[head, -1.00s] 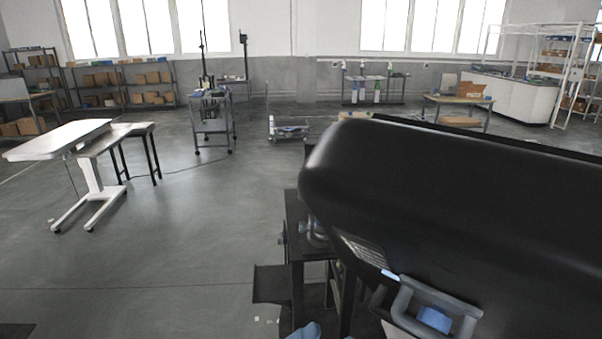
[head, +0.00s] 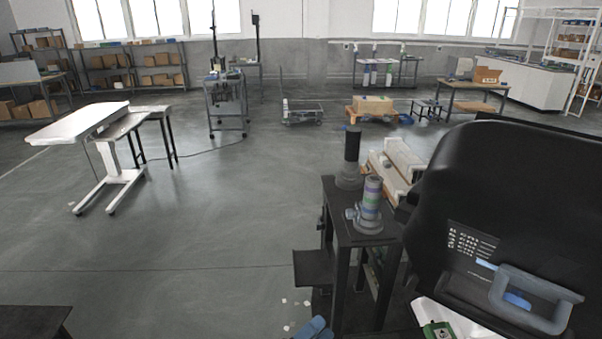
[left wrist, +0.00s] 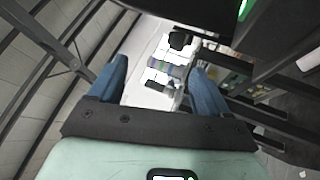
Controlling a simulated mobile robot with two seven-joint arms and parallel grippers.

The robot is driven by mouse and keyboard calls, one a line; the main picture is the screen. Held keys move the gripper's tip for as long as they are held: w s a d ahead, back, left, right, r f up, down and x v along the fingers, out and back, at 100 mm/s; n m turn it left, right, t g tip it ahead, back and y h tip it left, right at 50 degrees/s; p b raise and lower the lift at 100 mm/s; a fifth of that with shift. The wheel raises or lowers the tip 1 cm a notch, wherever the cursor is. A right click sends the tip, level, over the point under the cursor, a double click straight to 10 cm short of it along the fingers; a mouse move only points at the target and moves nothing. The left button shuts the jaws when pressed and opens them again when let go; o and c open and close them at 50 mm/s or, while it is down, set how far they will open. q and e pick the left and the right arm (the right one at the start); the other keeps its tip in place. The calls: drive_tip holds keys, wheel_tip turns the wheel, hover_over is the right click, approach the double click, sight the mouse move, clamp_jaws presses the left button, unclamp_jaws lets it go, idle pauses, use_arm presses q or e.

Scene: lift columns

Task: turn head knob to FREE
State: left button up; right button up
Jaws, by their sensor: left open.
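On a black bench (head: 352,238) in the head view stand two upright columns. The rear column (head: 352,150) is dark with a grey base; the front column (head: 372,192) has coloured bands and a grey collar (head: 368,220). A small grey knob (head: 350,214) sticks out from that collar's left side. I cannot read any FREE marking. My left gripper (head: 314,328) shows only as blue fingers at the bottom edge, below the columns. In the left wrist view its blue fingers (left wrist: 158,65) are apart, with banded and white parts seen beyond the gap; nothing is visibly gripped. My right gripper is not seen.
A large dark body (head: 500,190) with white print and a grey handle (head: 540,300) fills the right, close by. White blocks (head: 395,160) lie behind the columns. A white-topped table (head: 75,125) stands left. The floor between is clear.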

use_arm(q)
drive_tip(key=s+a+f+g+y+p, duration=0.1)
drive_tip(key=s+a+f+g+y, duration=0.15)
drive_tip(key=f, duration=0.55)
drive_tip(key=s+a+f+g+y+p, duration=0.1)
drive_tip(key=s+a+f+y, duration=0.2)
drive_tip(key=f, duration=0.4)
drive_tip(key=s+a+f+g+y+p, duration=0.1)
drive_tip(key=s+a+f+g+y, duration=0.15)
drive_tip(key=f+y, duration=0.4)
drive_tip(key=s+a+f+m+g+p, duration=0.1)
drive_tip(key=s+a+f+g, duration=0.1)
drive_tip(key=s, duration=0.5)
drive_tip(key=s+a+f+m+g+y, duration=0.1)
drive_tip(key=s+a+f+g, duration=0.2)
drive_tip(key=s, duration=0.4)
drive_tip(key=s+a+f+m+g+y+p, duration=0.1)
drive_tip(key=s+a+f+g, duration=0.2)
drive_tip(key=s, duration=0.5)
drive_tip(key=shift+f+p, duration=0.35)
drive_tip(key=shift+f, duration=0.25)
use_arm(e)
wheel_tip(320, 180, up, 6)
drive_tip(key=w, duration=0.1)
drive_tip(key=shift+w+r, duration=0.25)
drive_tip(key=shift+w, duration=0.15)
